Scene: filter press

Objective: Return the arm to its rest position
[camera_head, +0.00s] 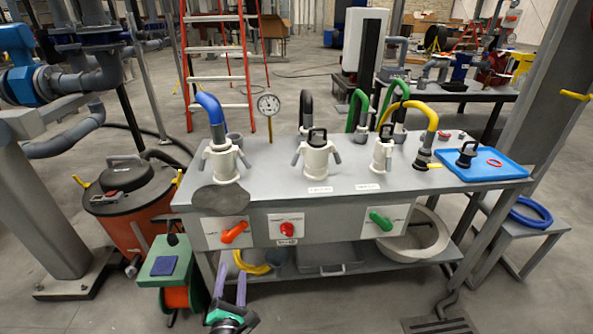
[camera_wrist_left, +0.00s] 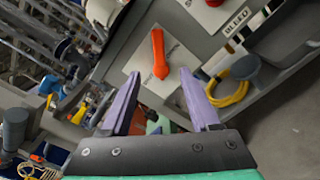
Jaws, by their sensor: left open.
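My left gripper (camera_head: 231,288) is low in front of the grey workbench (camera_head: 275,187), at the bottom of the head view. Its two purple fingers are spread apart with nothing between them. In the left wrist view the open fingers (camera_wrist_left: 165,100) point toward the bench's front panel. An orange-red lever handle (camera_head: 234,232) on that panel shows beyond the fingertips, apart from them, and also in the left wrist view (camera_wrist_left: 159,55). My right gripper is not in view.
The bench carries white fittings (camera_head: 222,163), hoses, a gauge (camera_head: 268,104) and a blue tray (camera_head: 497,168). A red button (camera_head: 287,229) and green lever (camera_head: 381,221) are on its front. An orange-black vacuum (camera_head: 128,195) and green stand (camera_head: 163,262) are left.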

